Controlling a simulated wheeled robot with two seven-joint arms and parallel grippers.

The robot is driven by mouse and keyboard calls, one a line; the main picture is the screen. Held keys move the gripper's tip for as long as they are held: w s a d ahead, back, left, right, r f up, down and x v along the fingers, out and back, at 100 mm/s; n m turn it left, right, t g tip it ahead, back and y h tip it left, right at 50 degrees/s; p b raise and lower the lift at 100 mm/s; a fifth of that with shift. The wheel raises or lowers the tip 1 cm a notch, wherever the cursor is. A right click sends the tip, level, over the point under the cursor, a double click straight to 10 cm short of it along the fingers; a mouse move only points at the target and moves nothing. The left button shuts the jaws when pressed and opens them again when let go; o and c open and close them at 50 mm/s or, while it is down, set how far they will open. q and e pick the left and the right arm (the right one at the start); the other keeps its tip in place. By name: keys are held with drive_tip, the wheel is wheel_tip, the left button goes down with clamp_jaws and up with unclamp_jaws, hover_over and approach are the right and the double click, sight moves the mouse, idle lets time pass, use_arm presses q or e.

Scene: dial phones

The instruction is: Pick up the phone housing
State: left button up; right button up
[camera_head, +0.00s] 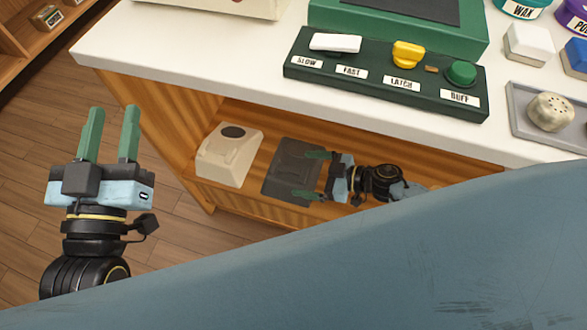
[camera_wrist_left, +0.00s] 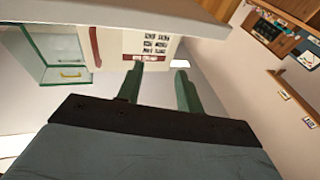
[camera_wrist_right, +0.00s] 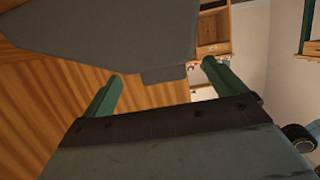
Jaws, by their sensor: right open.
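A cream housing (camera_head: 228,160) with a dark round patch on top sits on the lower shelf under the white counter. A dark grey, slab-like piece (camera_head: 285,172) lies to its right on the same shelf; I cannot tell which of the two is the phone housing. My right gripper (camera_head: 313,174) is open at the right edge of the dark piece, fingers pointing left. In the right wrist view a grey shape (camera_wrist_right: 110,35), probably that dark piece, fills the top beyond the fingers (camera_wrist_right: 160,70); contact is unclear. My left gripper (camera_head: 114,108) is open and empty, left of the counter.
The white counter (camera_head: 190,50) overhangs the shelf. On it stand a dark green button panel (camera_head: 340,80), a grey tray (camera_head: 520,120) with a round beige part, and several caps and jars. My blue body hides the lower right. Wooden floor (camera_head: 40,150) is free at left.

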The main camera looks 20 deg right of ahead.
sight(296, 170)
drive_tip(key=w+a+b, duration=0.1)
drive_tip(key=w+a, duration=0.1)
drive_tip(key=a, duration=0.1)
drive_tip(key=shift+w+a+r+b, duration=0.1)
drive_tip(key=shift+a+b, duration=0.1)
drive_tip(key=shift+b, duration=0.2)
drive_tip(key=shift+w+a+f+b, duration=0.2)
drive_tip(key=shift+w+a+b, duration=0.15)
drive_tip(key=shift+a, duration=0.2)
use_arm(q)
drive_tip(key=r+t, duration=0.1)
drive_tip(key=s+r+t+h, duration=0.1)
drive_tip(key=r+t, duration=0.1)
drive_tip(key=s+r+t, duration=0.1)
drive_tip(key=r, duration=0.1)
drive_tip(key=shift+s+t, duration=0.2)
drive_tip(key=shift+t, duration=0.1)
use_arm(e)
drive_tip(key=shift+c, duration=0.2)
